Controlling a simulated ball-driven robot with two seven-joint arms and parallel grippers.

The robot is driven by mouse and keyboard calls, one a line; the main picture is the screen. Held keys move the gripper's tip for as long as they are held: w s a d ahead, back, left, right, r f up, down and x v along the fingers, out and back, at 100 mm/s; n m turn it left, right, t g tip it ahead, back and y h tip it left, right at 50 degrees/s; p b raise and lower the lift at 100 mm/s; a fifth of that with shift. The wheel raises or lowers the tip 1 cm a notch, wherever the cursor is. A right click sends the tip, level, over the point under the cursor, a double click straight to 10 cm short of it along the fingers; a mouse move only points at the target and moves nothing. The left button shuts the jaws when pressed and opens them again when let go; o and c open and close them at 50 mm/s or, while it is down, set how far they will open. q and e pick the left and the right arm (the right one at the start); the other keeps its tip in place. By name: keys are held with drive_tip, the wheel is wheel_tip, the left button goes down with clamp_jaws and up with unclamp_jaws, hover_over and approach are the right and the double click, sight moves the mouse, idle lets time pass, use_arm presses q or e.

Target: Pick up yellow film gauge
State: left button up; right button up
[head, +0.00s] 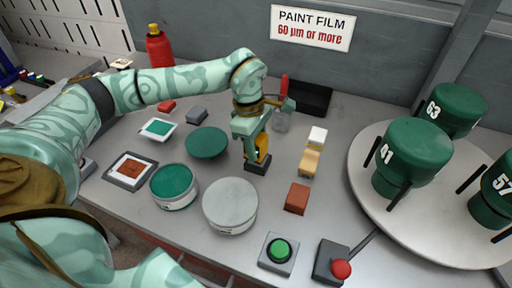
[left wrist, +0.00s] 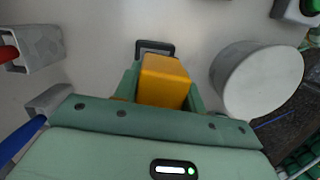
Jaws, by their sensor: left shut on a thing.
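The yellow film gauge (head: 263,146) is at the middle of the grey table, in the jaws of my left gripper (head: 256,152), which points down. In the left wrist view the gauge (left wrist: 165,80) shows as a yellow block between the two green fingers of the left gripper (left wrist: 165,92). The gripper is shut on it. A dark block or holder (head: 257,167) lies right below the gauge; I cannot tell whether they touch. The gauge's lower part is partly hidden by the fingers. My right gripper is not in view.
A pale round tin (head: 230,204) and a green-topped tin (head: 173,184) stand in front. A wooden block (head: 309,163) and a brown block (head: 297,198) are to the right. A turntable (head: 365,172) with green cylinders is at the far right. A red bottle (head: 159,48) stands at the back.

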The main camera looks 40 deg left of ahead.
use_arm(q)
drive_tip(key=s+d+r+p, duration=0.3)
drive_tip(key=s+d+r, duration=0.3)
drive_tip(key=s+r, duration=0.5)
drive_tip(key=shift+s, duration=0.85)
